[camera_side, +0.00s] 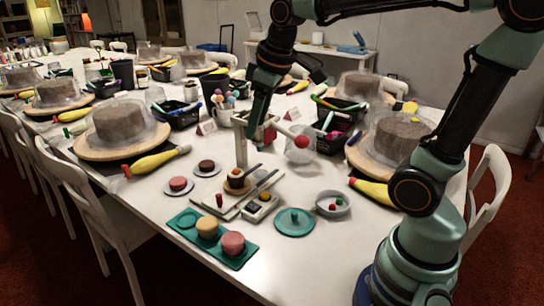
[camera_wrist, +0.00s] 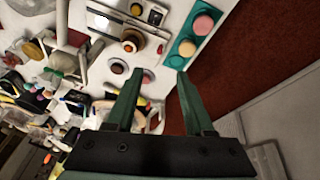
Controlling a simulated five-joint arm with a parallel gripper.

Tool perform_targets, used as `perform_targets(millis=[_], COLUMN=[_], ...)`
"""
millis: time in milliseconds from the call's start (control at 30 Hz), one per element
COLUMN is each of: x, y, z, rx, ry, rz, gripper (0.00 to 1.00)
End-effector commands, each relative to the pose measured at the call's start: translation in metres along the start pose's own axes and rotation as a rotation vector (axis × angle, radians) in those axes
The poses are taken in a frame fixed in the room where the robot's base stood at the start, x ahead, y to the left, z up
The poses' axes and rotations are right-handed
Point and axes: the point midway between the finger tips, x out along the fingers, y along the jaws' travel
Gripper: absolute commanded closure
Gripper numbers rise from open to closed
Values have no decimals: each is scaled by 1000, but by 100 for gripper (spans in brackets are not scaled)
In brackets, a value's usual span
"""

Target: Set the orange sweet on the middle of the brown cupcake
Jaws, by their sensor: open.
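A brown cupcake (camera_side: 236,183) in an orange-brown case stands on a pale board; it also shows in the wrist view (camera_wrist: 131,40). A small orange sweet (camera_side: 264,196) appears to lie on a small grey scale-like device (camera_side: 256,207) to its right; it also shows near the top of the wrist view (camera_wrist: 137,10). My gripper (camera_wrist: 157,72) is open and empty, its two teal fingers apart. In the side view it is above and behind the cupcake, touching neither thing. Its fingertips are hard to make out there.
A grey upright post (camera_side: 241,150) stands behind the cupcake. Dark (camera_side: 206,166) and pink (camera_side: 178,184) cakes sit on discs at left.

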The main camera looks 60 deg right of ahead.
Motion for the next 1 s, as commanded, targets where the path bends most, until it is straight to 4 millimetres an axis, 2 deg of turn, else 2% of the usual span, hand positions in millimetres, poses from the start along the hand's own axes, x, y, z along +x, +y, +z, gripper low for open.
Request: perform_targets(millis=[100,333,500,1000], x=[-4,3,6,6], y=[-19,-40,-44,-44], z=[26,59,66,66], rx=[113,270,307,306], ry=[64,138,154,153], rz=[9,5,2,2], gripper=[47,47,47,47])
